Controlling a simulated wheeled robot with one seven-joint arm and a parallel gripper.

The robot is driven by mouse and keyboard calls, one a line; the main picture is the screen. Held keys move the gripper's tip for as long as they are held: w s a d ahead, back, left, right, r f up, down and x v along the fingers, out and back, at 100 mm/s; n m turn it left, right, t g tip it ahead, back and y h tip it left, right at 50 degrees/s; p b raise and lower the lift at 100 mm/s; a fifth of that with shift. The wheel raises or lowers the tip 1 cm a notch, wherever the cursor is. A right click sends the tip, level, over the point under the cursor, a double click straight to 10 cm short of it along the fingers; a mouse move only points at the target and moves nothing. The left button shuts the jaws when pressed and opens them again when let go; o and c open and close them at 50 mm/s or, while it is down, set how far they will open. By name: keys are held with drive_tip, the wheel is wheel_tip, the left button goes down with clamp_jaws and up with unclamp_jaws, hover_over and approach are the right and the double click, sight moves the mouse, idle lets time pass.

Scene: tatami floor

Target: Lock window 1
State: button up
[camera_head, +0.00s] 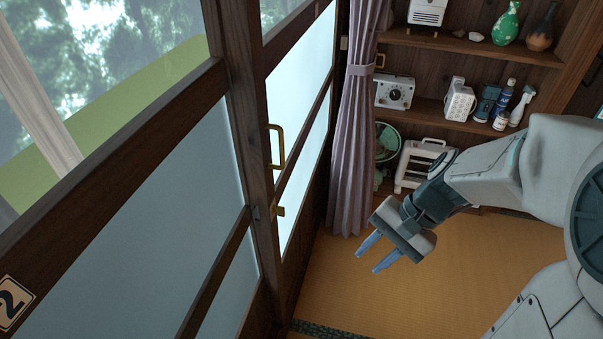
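A wooden sliding window with frosted lower panes (150,220) fills the left half of the view. A brass pull handle (279,147) is on its dark upright frame. A small brass latch (277,211) sits below the handle; I cannot tell whether it is locked.
A tied purple curtain (355,130) hangs just right of the window. Wooden shelves (470,47) at the back hold vases, bottles and small appliances. A green fan (386,143) and a white heater (420,163) stand below. The tatami floor (440,285) around my gripper is clear.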

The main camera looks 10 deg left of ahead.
drive_tip(key=w+a+f+m+g+y+b, duration=0.1)
drive_tip(key=w+a+f+m+y+b, duration=0.1)
drive_tip(key=w+a+f+m+y, duration=0.4)
drive_tip(key=m+t+y+b, duration=0.1)
drive_tip(key=m+t+y, duration=0.45)
drive_tip(key=m, duration=0.25)
approach(281, 211)
drive_tip(key=w+a+f, duration=0.1)
drive_tip(key=a, duration=0.7)
drive_tip(key=shift+w+a+y+p, duration=0.2)
drive_tip(key=shift+y+p, duration=0.1)
drive_tip(key=shift+y, duration=0.15)
clamp_jaws()
